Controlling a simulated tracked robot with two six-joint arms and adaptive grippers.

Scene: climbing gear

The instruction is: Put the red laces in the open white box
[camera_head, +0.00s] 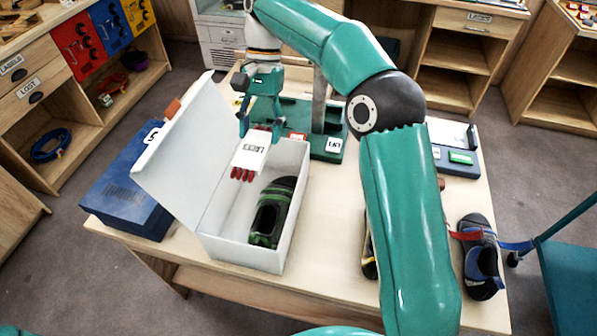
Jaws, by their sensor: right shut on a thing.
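The open white box (213,238) stands on the table with its lid (180,150) raised on the left. A black and green shoe (272,212) lies inside it on the right. My right gripper (259,130) points down over the back of the box. It is shut on the red laces (242,174), a bundle with a white printed band (251,150) and red ends hanging below. The bundle appears within the box outline; whether it touches the box cannot be told. My right arm hides part of the table. My left gripper is not in view.
A closed blue box (128,195) stands left of the white box. A green stand (330,145) with a post is behind it. A blue tray (455,160) and a dark blue shoe (481,255) are at the right. Shelves line the back.

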